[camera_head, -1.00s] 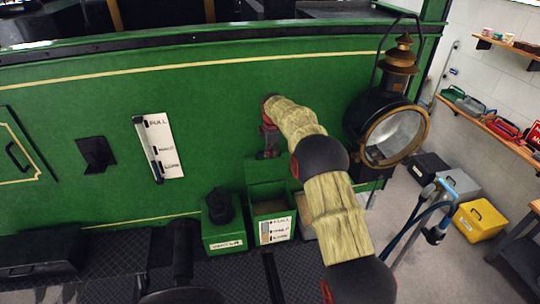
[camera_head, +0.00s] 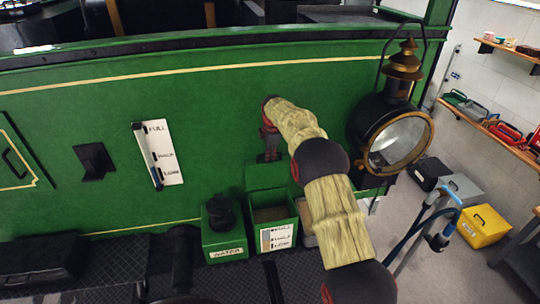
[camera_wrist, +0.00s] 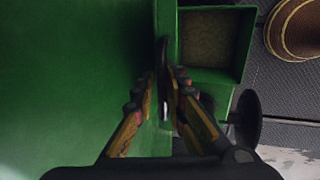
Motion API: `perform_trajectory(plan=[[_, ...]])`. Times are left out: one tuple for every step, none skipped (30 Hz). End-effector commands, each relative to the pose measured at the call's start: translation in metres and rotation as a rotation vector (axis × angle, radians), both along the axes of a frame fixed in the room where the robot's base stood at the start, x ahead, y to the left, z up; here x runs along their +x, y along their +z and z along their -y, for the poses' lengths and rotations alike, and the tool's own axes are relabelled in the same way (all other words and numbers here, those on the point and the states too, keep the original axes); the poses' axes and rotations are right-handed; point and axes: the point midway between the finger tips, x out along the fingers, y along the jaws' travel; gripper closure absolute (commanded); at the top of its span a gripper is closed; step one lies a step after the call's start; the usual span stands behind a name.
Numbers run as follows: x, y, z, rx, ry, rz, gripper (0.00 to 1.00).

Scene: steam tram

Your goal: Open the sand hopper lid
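My gripper (camera_head: 269,153) points down at the lid's upper edge. In the wrist view, the two fingers (camera_wrist: 166,80) lie close on either side of a thin dark piece at the lid. Whether they press on it is not clear.
A green box labelled WATER (camera_head: 225,245) with a black cap stands left of the hopper. A large lantern (camera_head: 400,140) hangs to the right of my arm. A white gauge plate (camera_head: 163,155) is on the tram side. Toolboxes (camera_head: 482,226) stand on the right floor.

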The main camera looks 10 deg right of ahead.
Motion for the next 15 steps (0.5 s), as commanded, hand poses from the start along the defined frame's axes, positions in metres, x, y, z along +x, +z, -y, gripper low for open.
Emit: perform_trajectory(plan=[[0.000, 0.000, 0.000, 0.000, 0.000, 0.000, 0.87], [0.000, 0.000, 0.000, 0.000, 0.000, 0.000, 0.87], [0.000, 0.000, 0.000, 0.000, -0.001, 0.000, 0.87], [0.000, 0.000, 0.000, 0.000, -0.001, 0.001, 0.87], [0.000, 0.001, 0.000, 0.000, -0.001, 0.001, 0.87], [0.000, 0.001, 0.000, 0.000, -0.001, 0.001, 0.87], [0.000, 0.001, 0.000, 0.000, -0.001, 0.001, 0.87], [0.000, 0.003, 0.000, 0.000, -0.001, 0.001, 0.87], [-0.001, 0.005, 0.000, 0.000, -0.001, 0.002, 0.87], [-0.001, 0.008, 0.000, 0.000, -0.001, 0.003, 0.87], [-0.002, 0.011, 0.000, 0.000, -0.001, 0.003, 0.87], [-0.003, 0.016, 0.000, 0.000, -0.001, 0.003, 0.87], [-0.005, 0.020, 0.000, 0.000, -0.001, 0.004, 0.87], [-0.006, 0.025, 0.000, 0.000, -0.001, 0.004, 0.87], [-0.008, 0.033, 0.000, 0.000, -0.001, 0.006, 0.87]])
